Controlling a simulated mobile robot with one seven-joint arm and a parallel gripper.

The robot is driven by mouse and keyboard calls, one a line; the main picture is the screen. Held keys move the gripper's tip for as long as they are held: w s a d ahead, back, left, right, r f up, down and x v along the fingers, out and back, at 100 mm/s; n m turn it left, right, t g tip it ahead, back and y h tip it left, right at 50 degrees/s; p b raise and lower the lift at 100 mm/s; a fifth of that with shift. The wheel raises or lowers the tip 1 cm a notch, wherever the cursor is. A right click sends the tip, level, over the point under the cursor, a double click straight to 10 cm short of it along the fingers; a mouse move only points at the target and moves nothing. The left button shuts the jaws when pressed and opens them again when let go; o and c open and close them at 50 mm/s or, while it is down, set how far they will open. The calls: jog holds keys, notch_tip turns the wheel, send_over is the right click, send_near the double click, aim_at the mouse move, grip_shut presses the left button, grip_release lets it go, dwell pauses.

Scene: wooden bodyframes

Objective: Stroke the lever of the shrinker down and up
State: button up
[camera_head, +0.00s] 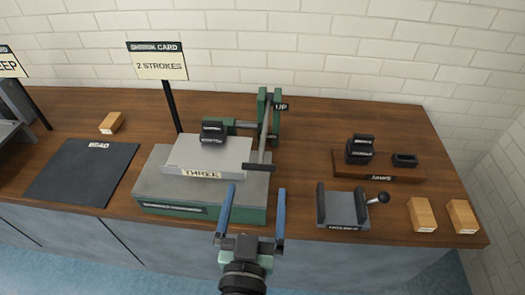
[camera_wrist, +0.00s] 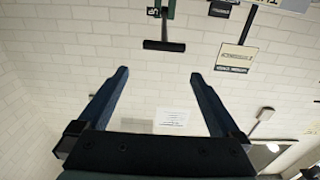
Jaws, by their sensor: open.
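The shrinker (camera_head: 205,195) is a green machine with a grey bed on the bench, with a grey sheet piece (camera_head: 212,152) marked "THREE" on it. Its lever (camera_head: 264,140) hangs from a green post (camera_head: 277,118) beside an "UP" label (camera_head: 281,106) and ends in a black crossbar handle (camera_head: 258,167). The handle also shows in the wrist view (camera_wrist: 163,45), beyond the fingertips. My gripper (camera_head: 256,191) is open and empty, its blue fingers at the bench's front edge, appearing just in front of the handle. I see no contact. The wrist view shows both fingers (camera_wrist: 158,80) spread.
A card (camera_head: 158,67) reading "2 STROKES" stands on a post behind the shrinker. A dark mat (camera_head: 82,170) lies left. A grey fixture (camera_head: 343,208) with a ball knob, a wooden rack (camera_head: 378,166) and wooden blocks (camera_head: 421,214) stand right. A brick wall is behind.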

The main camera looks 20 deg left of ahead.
aim_at(259, 165)
jog(key=x, duration=0.4)
jog(key=f+p+x, duration=0.1)
jog(key=x, duration=0.3)
jog(key=p+x, duration=0.1)
jog(key=x, duration=0.3)
jog(key=shift+w+a+f, duration=0.1)
jog(key=shift+a+f, duration=0.15)
jog(key=shift+a, duration=0.05)
grip_shut()
